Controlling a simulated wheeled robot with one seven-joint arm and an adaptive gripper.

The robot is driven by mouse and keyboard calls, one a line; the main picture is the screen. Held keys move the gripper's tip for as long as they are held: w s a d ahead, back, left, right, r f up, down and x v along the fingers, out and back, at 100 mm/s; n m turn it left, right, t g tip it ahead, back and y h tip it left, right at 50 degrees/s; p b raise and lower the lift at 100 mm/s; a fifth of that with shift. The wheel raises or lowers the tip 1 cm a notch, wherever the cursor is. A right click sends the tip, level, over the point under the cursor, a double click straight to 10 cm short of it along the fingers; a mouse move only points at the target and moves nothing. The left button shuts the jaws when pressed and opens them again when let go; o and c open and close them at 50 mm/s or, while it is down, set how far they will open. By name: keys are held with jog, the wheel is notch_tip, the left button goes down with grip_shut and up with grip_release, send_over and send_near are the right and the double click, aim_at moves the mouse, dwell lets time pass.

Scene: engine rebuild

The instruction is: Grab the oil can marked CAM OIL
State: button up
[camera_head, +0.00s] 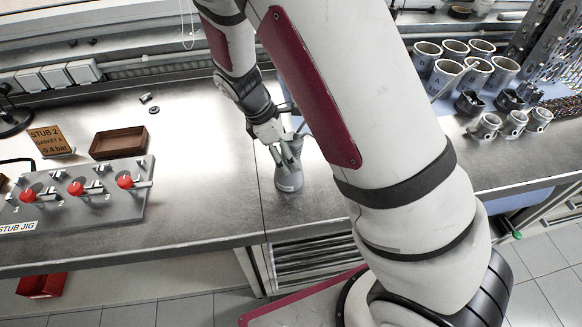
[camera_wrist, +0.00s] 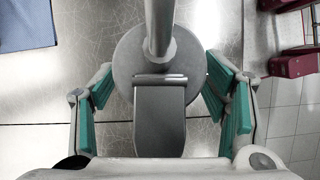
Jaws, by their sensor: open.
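A grey oil can (camera_head: 289,180) stands upright on the metal bench near its front edge. A small pale label shows on its front, but its lettering is too small to read. My gripper (camera_head: 286,153) is at the can's upper part, pointing down. In the wrist view the can's round body (camera_wrist: 126,62) and its thick spout (camera_wrist: 159,25) lie between my open green-padded fingers (camera_wrist: 164,95). Gaps show between the pads and the can on both sides. My arm crosses the middle of the head view and hides part of the bench behind it.
On the left stand the stub jig (camera_head: 100,193) with red knobs, a brown tray (camera_head: 118,142) and an orange sign (camera_head: 48,141). Several metal cylinders (camera_head: 443,75) and pistons (camera_head: 488,124) are at the right.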

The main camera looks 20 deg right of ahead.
jog(key=shift+f, duration=0.1)
jog(key=shift+c, duration=0.6)
grip_shut()
